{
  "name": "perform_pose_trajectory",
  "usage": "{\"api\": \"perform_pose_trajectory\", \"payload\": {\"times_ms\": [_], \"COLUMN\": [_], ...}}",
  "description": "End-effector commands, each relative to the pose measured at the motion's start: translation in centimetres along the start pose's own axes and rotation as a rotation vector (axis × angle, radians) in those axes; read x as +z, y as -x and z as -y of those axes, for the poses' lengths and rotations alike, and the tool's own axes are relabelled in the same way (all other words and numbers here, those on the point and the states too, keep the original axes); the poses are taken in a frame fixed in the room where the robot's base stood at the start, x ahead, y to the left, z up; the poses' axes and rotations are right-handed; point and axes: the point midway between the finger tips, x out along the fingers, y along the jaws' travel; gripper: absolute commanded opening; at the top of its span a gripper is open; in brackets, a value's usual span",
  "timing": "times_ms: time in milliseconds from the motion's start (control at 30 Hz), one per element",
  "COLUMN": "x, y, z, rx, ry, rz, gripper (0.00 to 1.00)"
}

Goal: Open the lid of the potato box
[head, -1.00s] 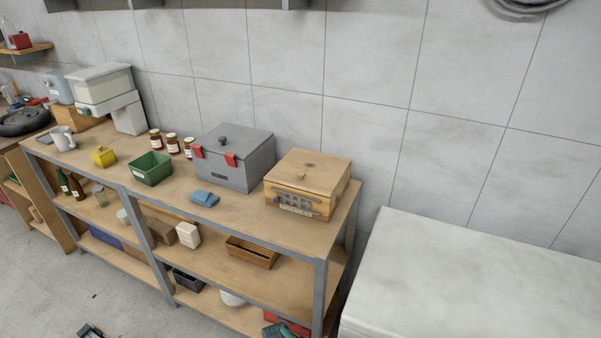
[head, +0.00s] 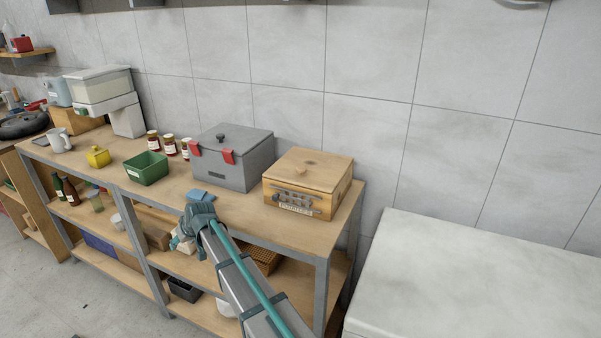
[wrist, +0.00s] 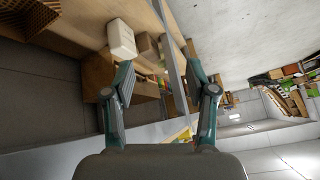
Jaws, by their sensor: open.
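The potato box is a light wooden box (head: 306,186) at the right end of the shelf unit's top. Its front carries a label and a picture of round shapes, perhaps potatoes. Its flat wooden lid (head: 314,168) is down. My gripper (wrist: 158,64) is open and empty in the wrist view, its two fingers spread apart. In the head view my gripper (head: 183,240) is at the front of the shelf unit, left of and lower than the box, clear of it; its fingers are partly hidden by my arm. The box is not recognisable in the wrist view.
A grey box with red latches (head: 233,158) stands just left of the wooden box. A white carton (wrist: 121,38) shows near my left finger in the wrist view. A white surface (head: 480,270) stands right.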

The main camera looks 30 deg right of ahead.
Motion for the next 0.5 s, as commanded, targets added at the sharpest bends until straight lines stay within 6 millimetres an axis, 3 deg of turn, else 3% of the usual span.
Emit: {"api": "perform_pose_trajectory", "payload": {"times_ms": [33,200,367,433,500], "x": [-3.2,-9.8,-14.2,-15.6,-16.4], "y": [0.8,4.4,8.4,10.6,13.7], "z": [0.7,2.6,3.1,2.3,0.4], "rx": [-0.008,-0.028,-0.030,-0.021,0.002], "ry": [0.017,0.053,0.074,0.076,0.070], "rz": [-0.048,-0.156,-0.221,-0.235,-0.229], "gripper": [0.57,0.57,0.57,0.57,0.57]}}
